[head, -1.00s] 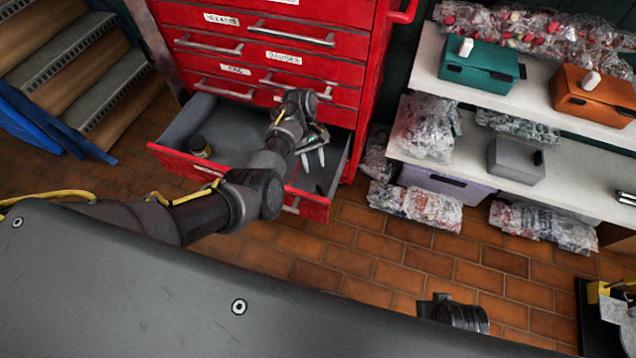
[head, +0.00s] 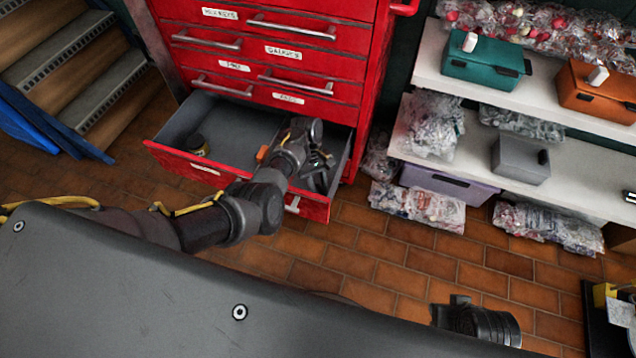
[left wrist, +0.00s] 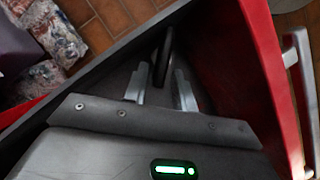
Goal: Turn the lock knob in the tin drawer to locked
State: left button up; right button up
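The tin drawer (head: 232,130) is pulled out of the red cabinet. My left gripper (head: 322,165) reaches down into its right end, and my arm covers part of the inside. In the left wrist view, the two fingers of my left gripper (left wrist: 162,85) stand apart. A dark upright bar (left wrist: 167,48), perhaps the lock knob, shows between and just beyond the fingertips. I cannot tell whether a finger touches it, or which position it marks. My right gripper is not in view.
A small dark jar (head: 197,144) stands in the drawer's left part. The cabinet (head: 375,75) rises behind the drawer. White shelves (head: 420,155) with boxes and bagged goods stand to the right. Bags (head: 417,201) lie on the tiled floor, which is clear in front of the drawer.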

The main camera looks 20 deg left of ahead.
pick_arm(q)
grip_shut()
jog(key=shift+w+d+r+m, duration=0.1)
jog(key=shift+w+d+m, duration=0.05)
jog(key=shift+m, duration=0.55)
jog(key=shift+w+d+m+g+y, duration=0.1)
jog(key=shift+m+g+y, duration=0.25)
jog(key=shift+m, duration=0.35)
jog(key=shift+o, duration=1.2)
grip_release()
